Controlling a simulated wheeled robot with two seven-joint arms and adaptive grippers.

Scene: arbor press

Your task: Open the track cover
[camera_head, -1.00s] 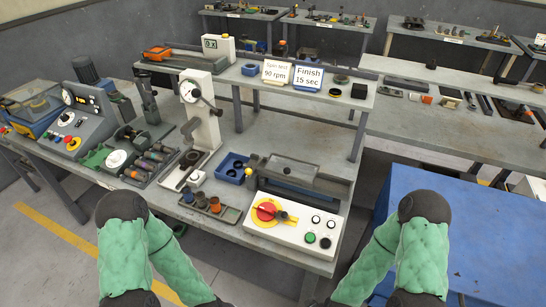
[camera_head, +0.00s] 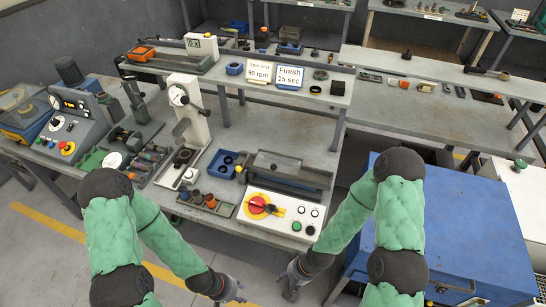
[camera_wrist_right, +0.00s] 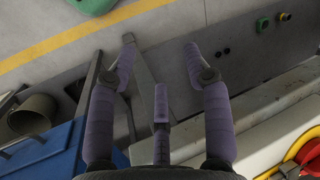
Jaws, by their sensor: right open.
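The track unit (camera_head: 285,205) stands at the bench's front right, with a white control panel carrying a red and yellow knob. Behind the panel lies a long grey cover (camera_head: 290,168), which looks lowered; its exact position is hard to tell. My left gripper (camera_head: 234,292) is in front of the bench at the bottom of the head view, too small to read its jaws. My right gripper (camera_head: 288,290) hangs in front of the bench, below and apart from the unit. In the right wrist view its fingers (camera_wrist_right: 160,50) are spread and empty.
A small arbor press (camera_head: 190,120) with a dial stands left of the unit, with a blue bin (camera_head: 228,165) between them. A parts tray (camera_head: 206,204) lies left of the panel. A blue cabinet (camera_head: 470,225) stands close on the right. Floor shows between my arms.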

